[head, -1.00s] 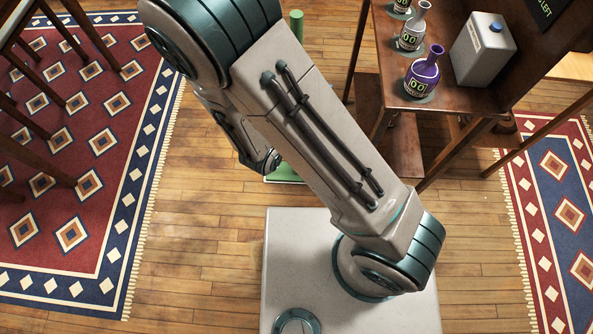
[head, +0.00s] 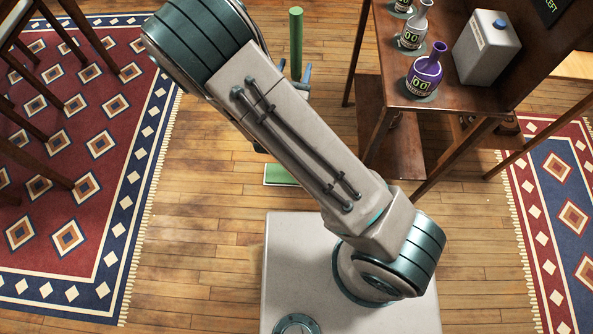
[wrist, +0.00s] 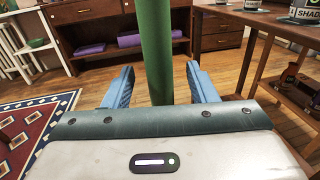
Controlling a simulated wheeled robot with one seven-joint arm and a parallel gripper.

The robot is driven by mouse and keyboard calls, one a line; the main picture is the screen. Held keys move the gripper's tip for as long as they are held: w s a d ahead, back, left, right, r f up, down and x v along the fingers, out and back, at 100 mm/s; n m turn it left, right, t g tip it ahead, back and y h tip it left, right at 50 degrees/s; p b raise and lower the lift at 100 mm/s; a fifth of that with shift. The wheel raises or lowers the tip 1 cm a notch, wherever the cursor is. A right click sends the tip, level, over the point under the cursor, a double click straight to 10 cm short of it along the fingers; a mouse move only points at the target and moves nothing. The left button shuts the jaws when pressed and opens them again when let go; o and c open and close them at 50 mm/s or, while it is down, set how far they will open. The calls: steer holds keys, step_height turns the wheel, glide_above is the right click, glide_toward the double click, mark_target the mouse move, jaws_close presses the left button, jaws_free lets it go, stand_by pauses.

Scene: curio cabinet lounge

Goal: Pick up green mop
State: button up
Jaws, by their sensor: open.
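The green mop stands upright on the wooden floor. Its handle top (head: 296,40) and flat green base (head: 281,175) show in the head view, with my arm hiding much of the middle. In the wrist view the green handle (wrist: 156,50) rises between the two blue fingers of my gripper (wrist: 156,90). The fingers are open, one on each side of the handle with gaps between. In the head view only small blue parts of my gripper (head: 295,72) show beside the handle.
A dark wooden table (head: 440,95) at right holds a purple flask (head: 426,72), another flask (head: 414,30) and a grey canister (head: 487,47). Patterned rugs lie at left (head: 70,160) and right (head: 560,200). Bare floor lies between them. A cabinet (wrist: 95,30) stands beyond the mop.

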steer(key=x, duration=0.4)
steer(key=shift+w+f, duration=0.1)
steer(key=shift+f, duration=0.25)
steer(key=c, duration=1.1)
steer(key=shift+o, duration=0.2)
steer(key=shift+r, duration=0.1)
